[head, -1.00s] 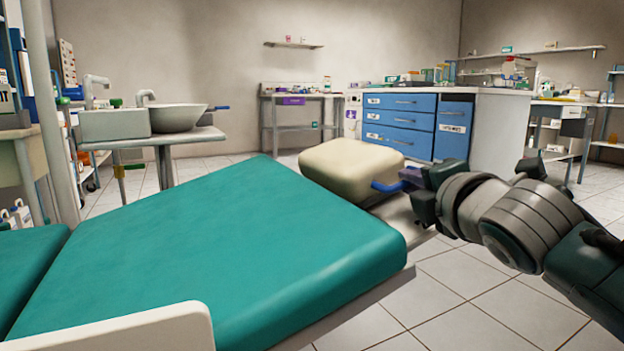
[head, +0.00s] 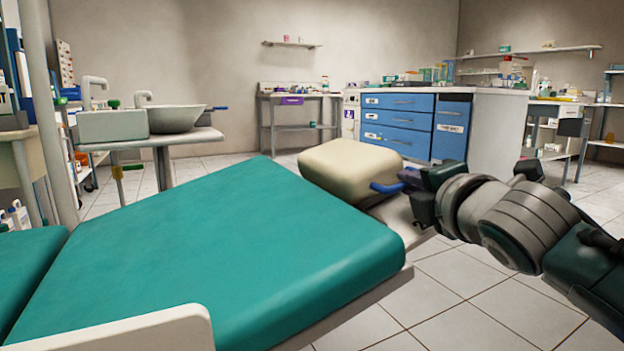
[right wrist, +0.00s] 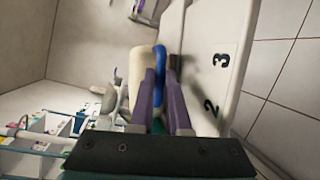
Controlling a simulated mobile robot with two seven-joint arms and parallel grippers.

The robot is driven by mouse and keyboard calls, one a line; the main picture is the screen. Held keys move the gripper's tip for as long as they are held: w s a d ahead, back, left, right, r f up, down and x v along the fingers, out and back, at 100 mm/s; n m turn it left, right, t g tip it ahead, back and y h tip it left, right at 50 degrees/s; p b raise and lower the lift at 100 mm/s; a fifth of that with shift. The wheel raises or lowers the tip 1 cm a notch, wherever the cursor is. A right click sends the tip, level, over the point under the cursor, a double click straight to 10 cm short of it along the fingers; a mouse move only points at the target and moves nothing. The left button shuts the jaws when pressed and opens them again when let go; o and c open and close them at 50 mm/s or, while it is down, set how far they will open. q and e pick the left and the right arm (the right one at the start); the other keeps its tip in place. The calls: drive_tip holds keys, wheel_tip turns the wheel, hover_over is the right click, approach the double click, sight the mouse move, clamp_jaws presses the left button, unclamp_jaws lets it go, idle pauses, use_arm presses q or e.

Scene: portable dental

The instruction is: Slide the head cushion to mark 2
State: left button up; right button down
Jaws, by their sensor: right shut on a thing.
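The cream head cushion (head: 350,170) sits at the far end of the green dental chair (head: 225,245), on a pale rail plate (head: 402,215). A blue handle (head: 386,188) sticks out from its right side. My right gripper (head: 408,178) is shut on this handle. In the right wrist view the purple fingers (right wrist: 161,90) lie on both sides of the blue handle (right wrist: 160,62), with the cushion (right wrist: 136,72) behind it. The plate there carries mark 3 (right wrist: 222,60) and mark 2 (right wrist: 211,106). I cannot tell exactly which mark the cushion lines up with. My left gripper is out of view.
A sink with a round basin (head: 178,118) stands at the back left. A blue-drawer cabinet (head: 410,125) with items on top stands behind the cushion. Shelves and a side table (head: 560,122) are at the right. The tiled floor (head: 455,285) right of the chair is clear.

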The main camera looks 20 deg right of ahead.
drive_tip(key=d+p, duration=0.1)
drive_tip(key=d, duration=0.1)
drive_tip(key=d+r+p, duration=0.1)
drive_tip(key=d, duration=0.1)
drive_tip(key=shift+w+d+r, duration=0.15)
drive_tip(key=shift+r, duration=0.05)
drive_tip(key=shift+d, duration=0.3)
drive_tip(key=c, duration=0.9)
unclamp_jaws()
drive_tip(key=shift+a, duration=0.1)
drive_tip(key=shift+a+p, duration=0.1)
drive_tip(key=shift+p, duration=0.2)
drive_tip(key=p+v, duration=0.4)
drive_tip(key=v, duration=0.6)
drive_tip(key=shift+f, duration=0.1)
